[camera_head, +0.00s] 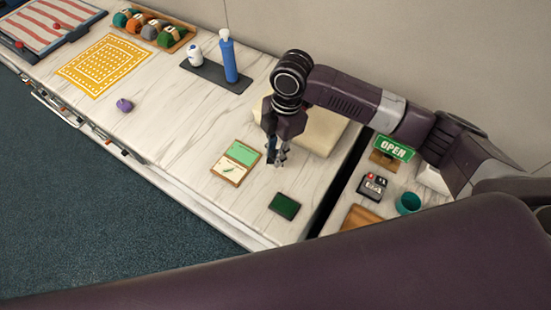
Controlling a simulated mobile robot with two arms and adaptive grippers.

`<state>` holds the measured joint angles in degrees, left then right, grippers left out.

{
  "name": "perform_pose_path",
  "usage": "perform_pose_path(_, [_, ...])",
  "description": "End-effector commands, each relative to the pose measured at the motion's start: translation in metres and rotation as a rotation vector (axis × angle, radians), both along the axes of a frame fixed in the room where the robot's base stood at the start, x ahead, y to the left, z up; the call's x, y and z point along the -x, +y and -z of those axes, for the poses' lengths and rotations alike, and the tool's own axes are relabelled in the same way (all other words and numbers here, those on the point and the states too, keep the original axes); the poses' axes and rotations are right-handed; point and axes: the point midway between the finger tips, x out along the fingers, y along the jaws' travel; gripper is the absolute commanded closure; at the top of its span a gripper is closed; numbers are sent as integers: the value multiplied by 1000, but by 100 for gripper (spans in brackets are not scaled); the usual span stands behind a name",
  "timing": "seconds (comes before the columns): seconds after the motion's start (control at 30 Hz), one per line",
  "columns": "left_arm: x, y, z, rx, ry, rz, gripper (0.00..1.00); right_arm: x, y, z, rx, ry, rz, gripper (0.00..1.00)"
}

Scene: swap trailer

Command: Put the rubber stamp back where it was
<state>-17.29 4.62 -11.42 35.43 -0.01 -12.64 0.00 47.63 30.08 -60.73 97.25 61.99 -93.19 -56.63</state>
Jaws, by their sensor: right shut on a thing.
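My right gripper (278,158) points down over the marble counter, just right of the board with the green and cream cards (238,160). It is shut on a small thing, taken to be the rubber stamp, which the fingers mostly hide. Whether it touches the counter I cannot tell. A dark green ink pad (285,206) lies on the counter below the gripper in the picture. My left gripper is not in view.
A grey mat (215,76) holds a blue bottle (228,58) and a white one. A purple object (124,105) lies farther left. Past a dark gap, a second counter has an OPEN sign (392,148), a dark block (372,187) and a teal cup (408,203).

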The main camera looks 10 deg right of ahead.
Motion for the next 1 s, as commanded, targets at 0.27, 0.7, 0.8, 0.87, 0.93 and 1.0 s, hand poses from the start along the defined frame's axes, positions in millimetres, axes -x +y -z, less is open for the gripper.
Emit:
perform_pose_path(0.27, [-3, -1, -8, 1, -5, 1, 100, 0, 0, 35, 2, 2, 2, 97])
perform_pose_path(0.7, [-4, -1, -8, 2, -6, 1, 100, 0, 0, 47, 1, -1, 0, 97])
perform_pose_path(0.8, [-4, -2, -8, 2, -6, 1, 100, 0, 0, 48, 0, -2, 0, 77])
perform_pose_path(0.87, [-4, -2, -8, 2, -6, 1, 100, 0, 0, 48, 1, -1, 0, 70])
perform_pose_path(0.93, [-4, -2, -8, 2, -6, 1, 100, 0, 0, 48, 1, -1, 0, 64])
perform_pose_path(1.0, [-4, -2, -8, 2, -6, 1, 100, 0, 0, 48, 1, -1, 0, 64])
